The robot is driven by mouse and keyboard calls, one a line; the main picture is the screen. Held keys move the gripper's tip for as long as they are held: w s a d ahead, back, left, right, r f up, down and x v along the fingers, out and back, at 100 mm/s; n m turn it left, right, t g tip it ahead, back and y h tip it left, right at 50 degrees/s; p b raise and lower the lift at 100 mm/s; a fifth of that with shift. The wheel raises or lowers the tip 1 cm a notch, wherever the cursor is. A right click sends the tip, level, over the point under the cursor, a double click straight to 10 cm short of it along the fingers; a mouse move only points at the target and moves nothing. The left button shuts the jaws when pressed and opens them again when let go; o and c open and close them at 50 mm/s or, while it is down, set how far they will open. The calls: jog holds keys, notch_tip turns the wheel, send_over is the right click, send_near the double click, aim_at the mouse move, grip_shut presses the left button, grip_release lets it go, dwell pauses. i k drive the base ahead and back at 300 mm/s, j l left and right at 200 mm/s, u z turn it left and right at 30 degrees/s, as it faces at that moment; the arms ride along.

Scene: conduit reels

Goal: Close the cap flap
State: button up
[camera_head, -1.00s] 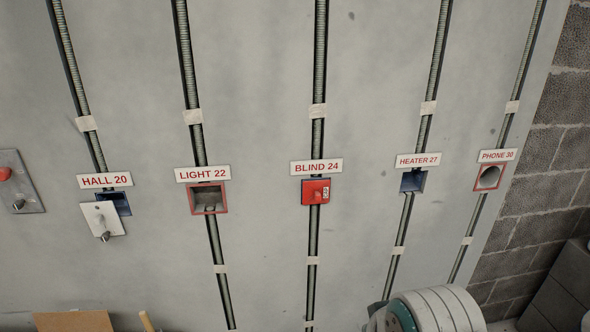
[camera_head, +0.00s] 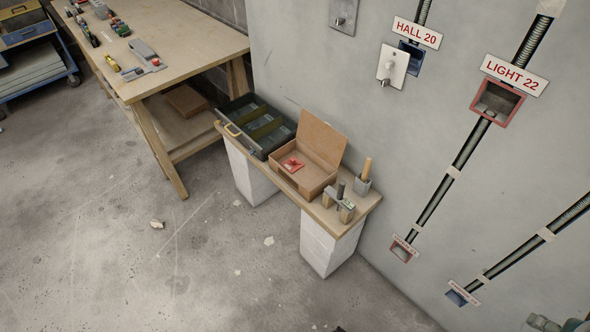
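An open cardboard box (camera_head: 300,186) stands on a narrow wooden bench shelf against the wall. Its flap (camera_head: 320,142) is raised at the back right, leaning close to the wall. A red piece (camera_head: 292,165) lies inside the box; any lettering on it is too small to read. I cannot make out a mark naming the box or its flap as the cap flap. My gripper is not recognisable; only a small grey and teal part shows at the bottom right corner.
A dark tray (camera_head: 255,128) sits left of the box. A wooden block with metal parts (camera_head: 340,202) and a grey holder (camera_head: 361,184) stand to its right. A workbench (camera_head: 170,55) is behind. Wall boxes HALL 20 (camera_head: 417,34) and LIGHT 22 (camera_head: 514,75) are at right. The floor (camera_head: 200,270) is mostly clear.

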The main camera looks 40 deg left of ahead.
aim_at(318, 135)
jog(key=u, duration=1.7)
jog(key=i+l, duration=0.3)
jog(key=i, duration=0.25)
jog(key=i+l, duration=0.25)
jog(key=i, duration=0.25)
